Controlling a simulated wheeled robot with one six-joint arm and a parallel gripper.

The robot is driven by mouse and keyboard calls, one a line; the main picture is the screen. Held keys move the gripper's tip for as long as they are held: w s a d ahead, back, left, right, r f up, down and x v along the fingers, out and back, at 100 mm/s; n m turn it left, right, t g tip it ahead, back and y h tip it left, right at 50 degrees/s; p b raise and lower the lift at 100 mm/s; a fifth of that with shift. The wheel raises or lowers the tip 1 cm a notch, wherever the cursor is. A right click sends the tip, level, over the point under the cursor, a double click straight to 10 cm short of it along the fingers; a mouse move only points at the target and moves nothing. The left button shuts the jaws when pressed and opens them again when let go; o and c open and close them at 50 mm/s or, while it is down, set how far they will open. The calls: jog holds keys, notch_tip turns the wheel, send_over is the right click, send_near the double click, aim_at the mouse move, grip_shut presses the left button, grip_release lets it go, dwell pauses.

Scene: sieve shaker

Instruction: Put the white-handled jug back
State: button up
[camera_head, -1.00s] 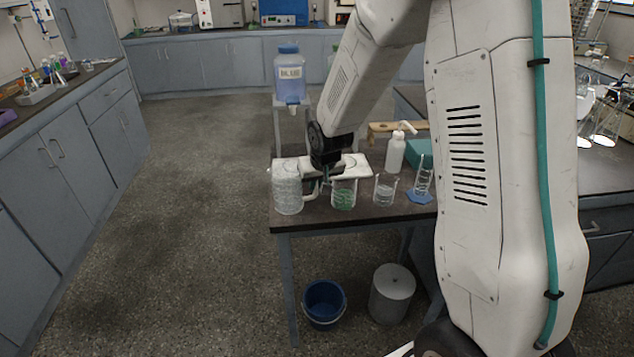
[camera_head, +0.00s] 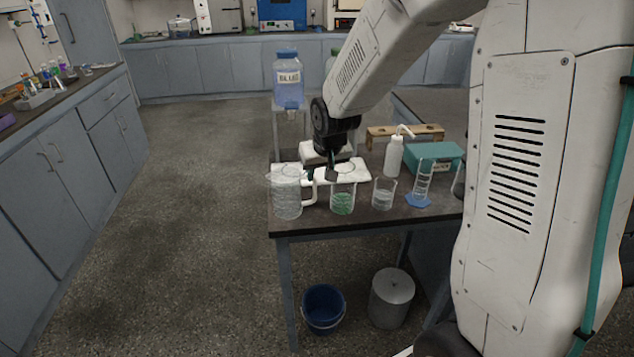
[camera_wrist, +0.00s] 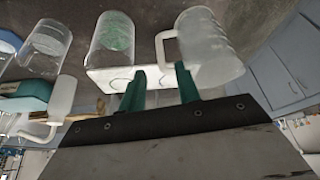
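The clear jug (camera_head: 286,198) stands upright on the dark bench near its front left corner. Its white handle (camera_head: 309,191) faces right, towards a beaker with green contents (camera_head: 343,203). My gripper (camera_head: 320,174) is just behind and above the handle, with its fingers apart and nothing between them. In the wrist view the teal fingers of my gripper (camera_wrist: 160,72) are spread, and the jug's handle (camera_wrist: 163,46) lies beyond the gap between their tips.
A white two-ringed slab (camera_head: 355,172) lies behind the jug and green beaker. A second beaker (camera_head: 383,195), a cylinder on a blue foot (camera_head: 420,188), a wash bottle (camera_head: 394,157) and a teal box (camera_head: 435,152) stand to the right. A blue bucket (camera_head: 323,308) is on the floor.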

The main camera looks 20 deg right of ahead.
jog(key=s+a+r+g, duration=0.2)
jog(key=s+r, duration=1)
jog(key=s, duration=0.5)
jog(key=s+a+r+n+g, duration=0.1)
jog(key=s+r, duration=0.1)
jog(key=s, duration=1.4)
jog(key=shift+a+g+y, duration=0.3)
